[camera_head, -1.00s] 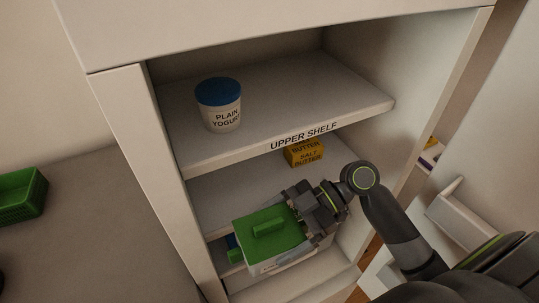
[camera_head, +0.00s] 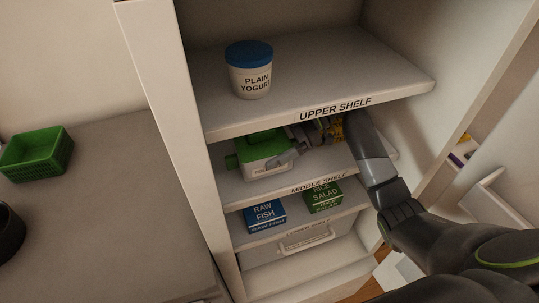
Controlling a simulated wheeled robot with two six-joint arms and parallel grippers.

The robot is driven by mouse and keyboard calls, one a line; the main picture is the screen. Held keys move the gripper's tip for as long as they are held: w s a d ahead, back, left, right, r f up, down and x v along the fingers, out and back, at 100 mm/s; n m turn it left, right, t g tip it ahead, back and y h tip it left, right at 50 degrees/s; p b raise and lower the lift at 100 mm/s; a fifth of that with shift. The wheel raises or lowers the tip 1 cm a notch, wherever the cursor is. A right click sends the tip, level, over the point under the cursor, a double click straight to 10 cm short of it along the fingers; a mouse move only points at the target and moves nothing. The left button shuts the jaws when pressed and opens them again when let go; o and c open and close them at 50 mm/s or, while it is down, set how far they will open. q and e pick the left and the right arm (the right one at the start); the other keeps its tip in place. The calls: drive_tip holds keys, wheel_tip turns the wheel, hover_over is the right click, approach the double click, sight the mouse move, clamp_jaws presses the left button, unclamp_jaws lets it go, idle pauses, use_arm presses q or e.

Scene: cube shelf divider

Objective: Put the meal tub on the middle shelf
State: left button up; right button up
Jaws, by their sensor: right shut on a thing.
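The meal tub (camera_head: 262,147), white with a green lid, is at the left part of the middle shelf (camera_head: 285,186), under the upper shelf. My right gripper (camera_head: 297,150) is shut on the tub's right side. The upper shelf's front partly hides the gripper and its wrist. Whether the tub's base touches the shelf, I cannot tell. My left gripper is not in view.
The upper shelf (camera_head: 330,85) holds a plain yogurt tub (camera_head: 249,70). A yellow butter box (camera_head: 337,128) is behind my right wrist. The lower shelf holds blue raw fish (camera_head: 264,215) and green rice salad (camera_head: 323,197) boxes. A green basket (camera_head: 38,154) stands on the counter.

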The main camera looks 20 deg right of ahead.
sight(294, 139)
wheel_tip(294, 139, down, 3)
drive_tip(key=shift+f+b, duration=0.2)
drive_tip(key=shift+b, duration=0.7)
drive_tip(key=o, duration=0.9)
drive_tip(key=shift+w+d+r, duration=0.1)
drive_tip(key=shift+d, duration=0.45)
drive_tip(key=b+v, duration=0.3)
drive_tip(key=v, duration=0.2)
drive_tip(key=shift+d+r, duration=0.1)
drive_tip(key=shift+d, duration=0.25)
drive_tip(key=shift+d+r, duration=0.25)
drive_tip(key=shift+d, duration=0.05)
